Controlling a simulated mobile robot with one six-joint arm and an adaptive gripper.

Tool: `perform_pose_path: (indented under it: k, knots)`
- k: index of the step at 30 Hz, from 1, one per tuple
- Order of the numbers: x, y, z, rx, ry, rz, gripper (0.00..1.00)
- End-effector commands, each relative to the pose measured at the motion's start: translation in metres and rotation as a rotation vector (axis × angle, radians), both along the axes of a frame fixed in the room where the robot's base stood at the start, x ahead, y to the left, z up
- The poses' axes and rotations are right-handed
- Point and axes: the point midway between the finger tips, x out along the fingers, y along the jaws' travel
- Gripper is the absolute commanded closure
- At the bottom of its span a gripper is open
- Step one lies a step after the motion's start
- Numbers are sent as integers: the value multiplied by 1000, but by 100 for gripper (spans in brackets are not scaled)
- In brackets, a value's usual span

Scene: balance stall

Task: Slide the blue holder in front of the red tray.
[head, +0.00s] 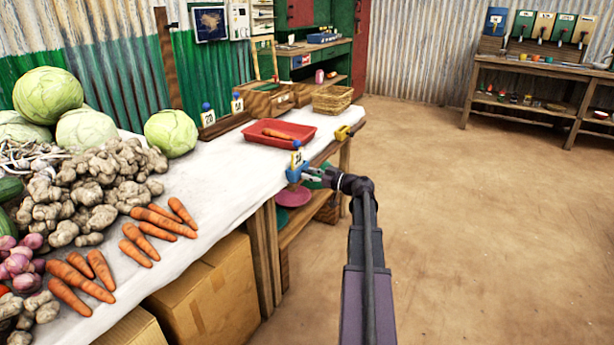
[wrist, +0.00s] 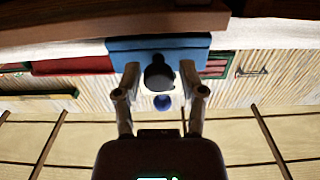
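The blue holder (head: 295,174) stands at the table's front edge, with a pale price card (head: 297,159) upright in it and a blue knob on top. In the wrist view the blue holder (wrist: 160,45) spans the space ahead of my fingers, with a dark round knob (wrist: 158,74) on its near side. My gripper (head: 312,176) is at the holder's right side in the head view. In the wrist view its fingers are apart, one on each side of the dark knob, with small gaps. The red tray (head: 255,136) lies beyond the holder, a carrot in it.
A yellow object (head: 343,132) sits on the table edge right of the tray. Two numbered cards (head: 207,115) stand behind the tray on a dark base. A wicker basket (head: 333,99) is farther back. Vegetables cover the near left of the white tabletop (head: 225,180); floor at right is clear.

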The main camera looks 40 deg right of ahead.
Motion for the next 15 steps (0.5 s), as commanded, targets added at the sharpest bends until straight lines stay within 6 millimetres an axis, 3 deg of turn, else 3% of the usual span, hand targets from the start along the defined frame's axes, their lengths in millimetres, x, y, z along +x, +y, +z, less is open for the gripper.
perform_pose_path:
  k: [1, 3, 4, 6, 7, 15]
  knots:
    - [0, 0, 0, 0, 0, 0, 76]
    - [0, 0, 0, 0, 0, 0, 97]
    - [0, 0, 0, 0, 0, 1, 100]
    - [0, 0, 0, 0, 0, 1, 100]
    - [-2, 19, 0, 0, 0, 5, 100]
    - [3, -2, 0, 0, 1, 7, 100]
